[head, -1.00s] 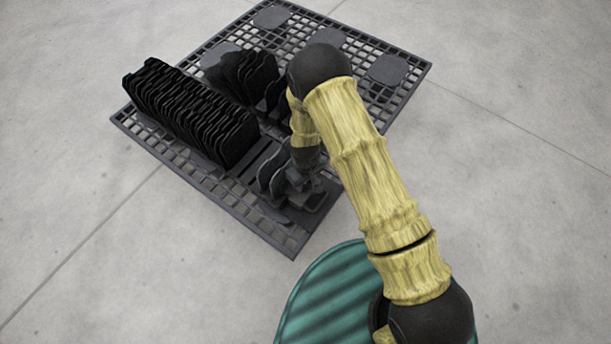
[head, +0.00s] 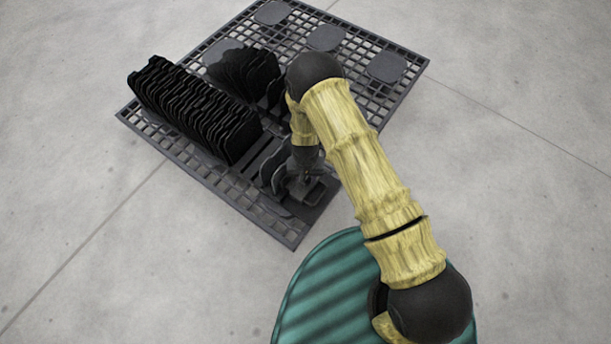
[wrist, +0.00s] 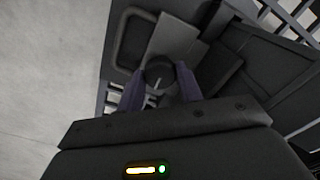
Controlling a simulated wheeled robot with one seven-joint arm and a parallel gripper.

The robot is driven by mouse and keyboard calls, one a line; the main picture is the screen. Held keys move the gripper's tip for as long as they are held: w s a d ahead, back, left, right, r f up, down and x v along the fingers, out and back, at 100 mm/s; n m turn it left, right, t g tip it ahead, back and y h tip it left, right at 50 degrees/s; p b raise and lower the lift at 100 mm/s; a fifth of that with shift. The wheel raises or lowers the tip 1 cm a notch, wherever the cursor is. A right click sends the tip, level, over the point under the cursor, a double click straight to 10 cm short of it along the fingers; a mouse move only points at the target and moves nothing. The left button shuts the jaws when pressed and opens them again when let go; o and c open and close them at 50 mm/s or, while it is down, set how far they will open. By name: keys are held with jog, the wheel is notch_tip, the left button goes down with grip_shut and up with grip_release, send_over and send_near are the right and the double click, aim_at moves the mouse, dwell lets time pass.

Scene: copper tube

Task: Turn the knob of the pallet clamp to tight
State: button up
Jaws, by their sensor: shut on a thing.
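The pallet (head: 290,233) is a dark grid lying on the floor. The clamp (head: 318,192) sits near its front corner, partly hidden by my arm in the head view. In the wrist view the knob (wrist: 158,72) is a dark round piece with a pale line on its face, set against the grey clamp body (wrist: 178,38). My gripper (wrist: 161,88) is shut on the knob, one finger on each side of it. In the head view my gripper (head: 304,182) points down at the clamp. I cannot tell which setting the line points to.
A long row of black plates (head: 195,108) stands on the pallet left of my gripper, with a second fanned group (head: 245,72) behind. A few grey plates (head: 272,165) stand close beside my gripper. Flat grey pads (head: 387,67) lie at the back. The surrounding floor is clear.

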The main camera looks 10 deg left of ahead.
aim_at(305, 179)
jog(key=o, duration=1)
jog(key=shift+r, duration=0.1)
notch_tip(305, 179, up, 17)
jog(key=p, duration=0.6)
jog(key=shift+r, duration=0.1)
